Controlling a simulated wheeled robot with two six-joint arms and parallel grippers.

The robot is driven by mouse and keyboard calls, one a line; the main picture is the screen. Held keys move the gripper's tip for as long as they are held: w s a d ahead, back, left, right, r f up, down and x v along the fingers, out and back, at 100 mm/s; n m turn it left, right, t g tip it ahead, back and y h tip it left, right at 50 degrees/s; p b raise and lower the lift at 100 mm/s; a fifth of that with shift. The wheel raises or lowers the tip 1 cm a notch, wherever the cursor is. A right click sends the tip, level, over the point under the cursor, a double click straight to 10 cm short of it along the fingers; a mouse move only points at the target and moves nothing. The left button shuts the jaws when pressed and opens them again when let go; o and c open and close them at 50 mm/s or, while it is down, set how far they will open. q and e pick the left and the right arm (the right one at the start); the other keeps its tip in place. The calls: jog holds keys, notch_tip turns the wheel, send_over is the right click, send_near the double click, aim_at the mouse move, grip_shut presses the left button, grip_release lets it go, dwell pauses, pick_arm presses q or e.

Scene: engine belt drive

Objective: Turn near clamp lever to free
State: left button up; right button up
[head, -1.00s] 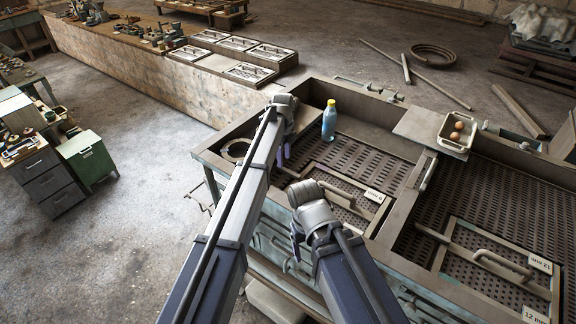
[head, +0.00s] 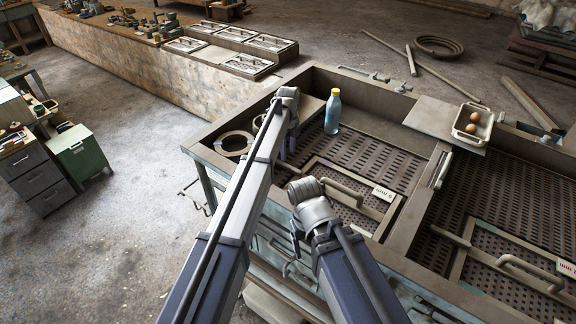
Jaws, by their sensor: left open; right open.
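I cannot make out a clamp lever for certain. A thin bar handle (head: 442,170) stands on the divider between the two perforated trays, and I cannot tell whether it is the lever. My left gripper (head: 287,148) hangs over the left part of the bench, near the metal rings; its dark fingers are small and mostly hidden by its own arm. It is open and holds nothing I can see. My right gripper (head: 297,239) is lower, over the bench's front edge. It is open, its fingers partly hidden by its wrist, and I see nothing in it.
A blue bottle with a yellow cap (head: 333,112) stands on the bench behind the left tray. A small dish with eggs (head: 472,126) sits at the back right. Metal rings (head: 233,143) lie at the left corner.

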aim_at(288, 166)
pick_arm(q)
notch_tip(288, 166, down, 7)
jog(key=b, duration=0.6)
jog(key=shift+r, duration=0.1)
jog(key=shift+c, duration=0.2)
grip_shut()
